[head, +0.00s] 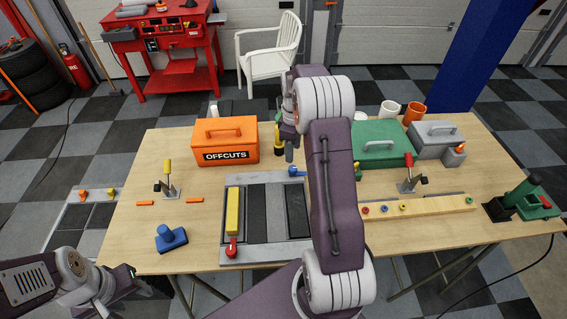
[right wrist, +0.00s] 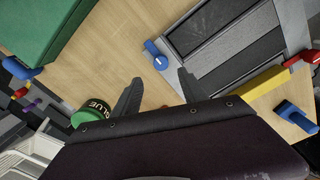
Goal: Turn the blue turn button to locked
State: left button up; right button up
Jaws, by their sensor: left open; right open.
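The blue turn button (head: 296,171) sits at the far right corner of a grey frame (head: 262,177) with dark panels on the table. My right gripper (head: 289,152) is above the table just behind the button. In the right wrist view its two fingers (right wrist: 159,84) are apart, with nothing between them, and the button lies beyond the tips. My left gripper (head: 138,284) is open and empty off the table's front left edge.
A yellow bar (head: 232,211) and red knob (head: 231,249) are on the frame's left side. An orange OFFCUTS box (head: 225,141) and green case (head: 381,144) stand behind. A glue pot (right wrist: 88,114) is near my right gripper.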

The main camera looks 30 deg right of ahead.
aim_at(293, 168)
jog(key=shift+s+r, duration=0.1)
jog(key=shift+a, duration=0.2)
jog(key=f, duration=0.2)
jog(key=f+p, duration=0.1)
jog(key=f, duration=0.4)
jog(key=shift+d+f, duration=0.25)
jog(key=shift+f, duration=0.15)
jog(key=shift+a+f, duration=0.1)
jog(key=shift+f, duration=0.45)
pick_arm(q)
jog(key=shift+a+r, duration=0.25)
jog(key=shift+r, duration=0.55)
pick_arm(e)
grip_shut()
